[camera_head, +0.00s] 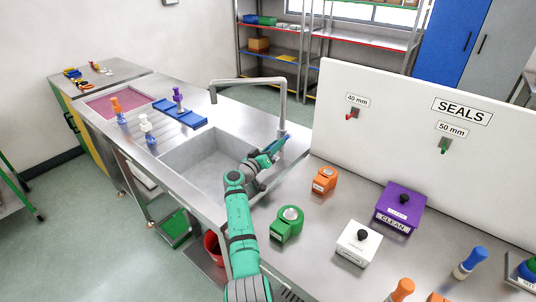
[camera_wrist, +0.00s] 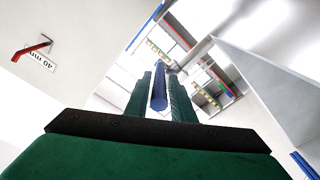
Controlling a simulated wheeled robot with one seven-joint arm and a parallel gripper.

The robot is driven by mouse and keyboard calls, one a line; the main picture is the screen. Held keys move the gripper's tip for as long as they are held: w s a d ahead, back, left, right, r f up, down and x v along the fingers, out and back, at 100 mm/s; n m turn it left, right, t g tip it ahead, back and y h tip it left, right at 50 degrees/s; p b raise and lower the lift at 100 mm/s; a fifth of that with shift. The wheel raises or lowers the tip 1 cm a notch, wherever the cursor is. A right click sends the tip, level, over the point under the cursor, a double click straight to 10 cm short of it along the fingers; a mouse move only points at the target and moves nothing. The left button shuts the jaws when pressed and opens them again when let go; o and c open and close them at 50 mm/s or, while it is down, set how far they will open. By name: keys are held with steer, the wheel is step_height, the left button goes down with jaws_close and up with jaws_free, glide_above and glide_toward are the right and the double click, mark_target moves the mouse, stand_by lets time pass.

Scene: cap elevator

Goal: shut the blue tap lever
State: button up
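The blue tap lever (camera_head: 275,143) is at the foot of the tall bent metal tap (camera_head: 283,110), at the sink's right rim. My gripper (camera_head: 265,152) is right at the lever, beside the tap's base. In the wrist view, the blue lever (camera_wrist: 158,92) runs lengthwise between the two dark green fingers of my gripper (camera_wrist: 163,85). The fingers stand apart, with the lever filling most of the gap. I cannot tell whether they press on it. My gripper partly hides the lever and tap base in the head view.
The sink basin (camera_head: 200,157) is empty. A white SEALS board (camera_head: 400,130) stands close on the right, with a red hook (camera_wrist: 32,47) in the wrist view. A green block (camera_head: 287,224), orange block (camera_head: 325,180), white box (camera_head: 359,244) and purple box (camera_head: 400,206) stand on the counter.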

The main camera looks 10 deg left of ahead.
steer(key=v, duration=0.7)
steer(key=shift+s+f, duration=0.1)
steer(key=shift+s, duration=0.1)
steer(key=shift+s+a, duration=0.8)
steer(key=shift+s, duration=0.05)
steer(key=shift+d+f, duration=0.1)
steer(key=shift+d, duration=0.5)
steer(key=shift+a, duration=0.1)
steer(key=shift+a, duration=0.1)
